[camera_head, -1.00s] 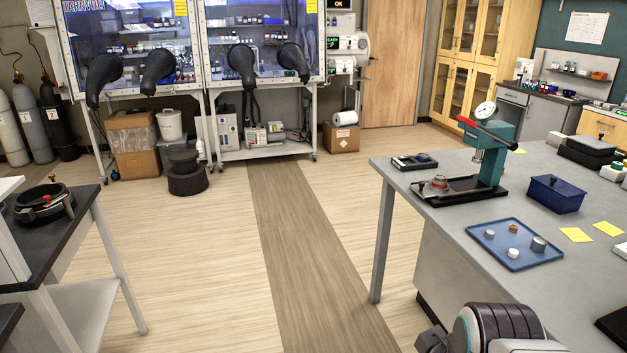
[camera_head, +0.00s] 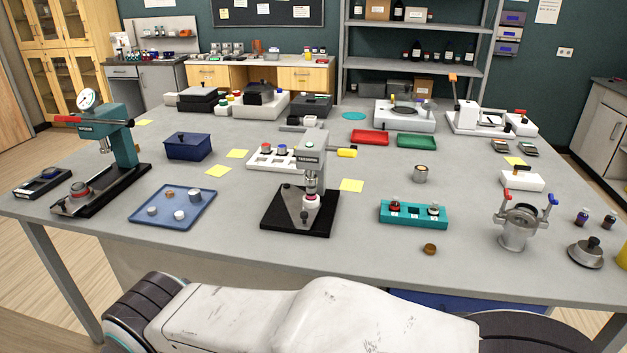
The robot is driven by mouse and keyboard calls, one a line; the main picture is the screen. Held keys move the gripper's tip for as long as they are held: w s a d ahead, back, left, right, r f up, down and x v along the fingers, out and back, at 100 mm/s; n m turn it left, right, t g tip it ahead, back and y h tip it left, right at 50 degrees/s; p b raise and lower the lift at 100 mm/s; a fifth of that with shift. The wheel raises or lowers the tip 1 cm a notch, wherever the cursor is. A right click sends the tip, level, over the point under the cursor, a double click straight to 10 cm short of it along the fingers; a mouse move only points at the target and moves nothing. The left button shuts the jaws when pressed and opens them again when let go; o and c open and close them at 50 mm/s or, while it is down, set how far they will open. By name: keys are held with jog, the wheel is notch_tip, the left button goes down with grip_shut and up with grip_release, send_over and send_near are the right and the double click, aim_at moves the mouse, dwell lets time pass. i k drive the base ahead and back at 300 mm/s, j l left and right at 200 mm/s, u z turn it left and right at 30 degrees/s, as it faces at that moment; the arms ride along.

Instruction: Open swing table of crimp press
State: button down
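Two bench presses stand on the grey table, and I cannot tell for sure which is the crimp press. The teal press (camera_head: 122,148) at the left has a dial gauge on top, a red-gripped lever and a long black base with a round metal-and-red piece at its front end. The grey press (camera_head: 313,160) in the middle has a yellow-gripped handle, a white round piece under its ram and a black base plate (camera_head: 285,222). I cannot make out a swing table's position on either.
Near the presses are a blue tray (camera_head: 142,217) with small cylinders, a dark blue box (camera_head: 188,147), a teal holder (camera_head: 413,214) and a metal pot with red and blue handles (camera_head: 517,228). Bare tabletop lies between the tray and grey press. My arm is close to the front edge.

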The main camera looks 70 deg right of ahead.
aim_at(303, 213)
jog(key=z, duration=1.65)
